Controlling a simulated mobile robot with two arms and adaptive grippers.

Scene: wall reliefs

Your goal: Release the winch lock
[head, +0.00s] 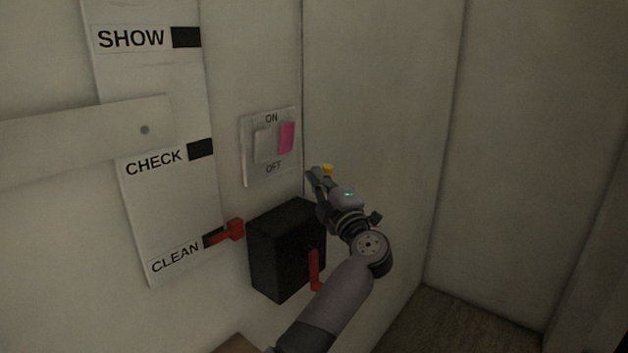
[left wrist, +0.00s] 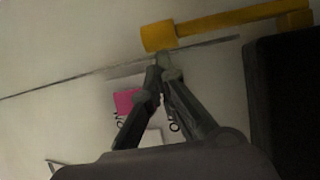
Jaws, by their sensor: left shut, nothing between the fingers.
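A black box (head: 285,250) stands out from the wall, with a red handle (head: 315,270) on its front; which part is the winch lock I cannot tell. My left gripper (head: 314,176) is shut and empty above the box's upper right, near a small yellow part (head: 327,170). In the left wrist view, the shut fingertips (left wrist: 163,73) are just below the rounded end of a yellow bar (left wrist: 225,27). The bar reaches right towards the black box (left wrist: 285,105). Whether fingers and bar touch I cannot tell. My right gripper is in neither view.
An ON/OFF switch plate (head: 262,162) with a pink part (head: 287,138) is above the box. A label panel (head: 165,205) reads SHOW, CHECK and CLEAN, with a red lever (head: 226,232) at CLEAN. A pale bar (head: 85,140) crosses it. The wall (head: 385,120) right of the gripper is bare.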

